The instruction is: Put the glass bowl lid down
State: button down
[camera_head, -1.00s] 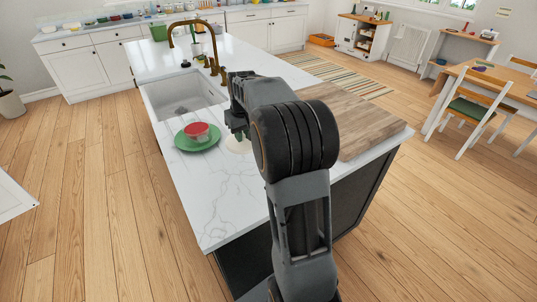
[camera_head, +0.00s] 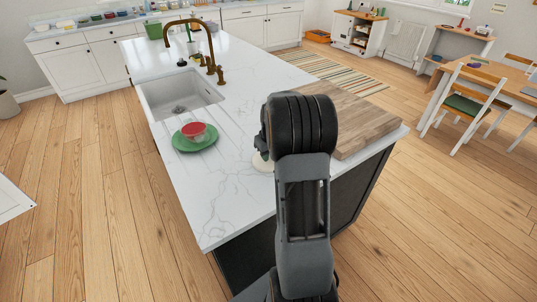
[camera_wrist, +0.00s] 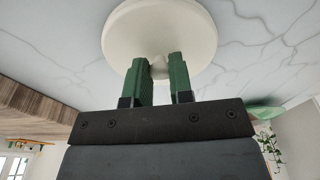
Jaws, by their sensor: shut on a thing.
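My gripper (camera_wrist: 159,62) shows in the wrist view with its two green fingers shut on the small knob of a round cream lid (camera_wrist: 158,22). In the head view only the left edge of the lid (camera_head: 261,162) shows beside my arm, over the white marble counter near the wooden board. My gripper is mostly hidden behind my arm there. I cannot tell whether the lid touches the counter.
The white island counter (camera_head: 225,205) has free room in front and to the left of the lid. A wooden board (camera_head: 350,115) lies to the right. A sink (camera_head: 180,92) with a brass tap (camera_head: 211,50) is farther back.

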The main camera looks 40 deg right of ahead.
jog(key=shift+f, duration=0.3)
jog(key=c, duration=1)
grip_release()
notch_tip(320, 180, up, 11)
jog(key=s, duration=0.2)
jog(key=s+a+r, duration=0.2)
jog(key=a, duration=0.5)
jog(key=s+a+r, duration=0.2)
jog(key=s+a, duration=0.1)
jog(key=a, duration=0.3)
jog(key=shift+s+a+f+n+t+b, duration=0.1)
jog(key=shift+s+a+f+t, duration=0.4)
jog(key=shift+s+a, duration=1.2)
jog(key=shift+s+a+f+n+t+b, duration=0.1)
jog(key=shift+s+a+f+t, duration=0.15)
jog(key=shift+s+a+f, duration=1)
jog(key=shift+s+a+f+n+t+b, duration=0.1)
jog(key=shift+s+a+t, duration=0.25)
jog(key=shift+s+a, duration=1.8)
jog(key=shift+d, duration=0.1)
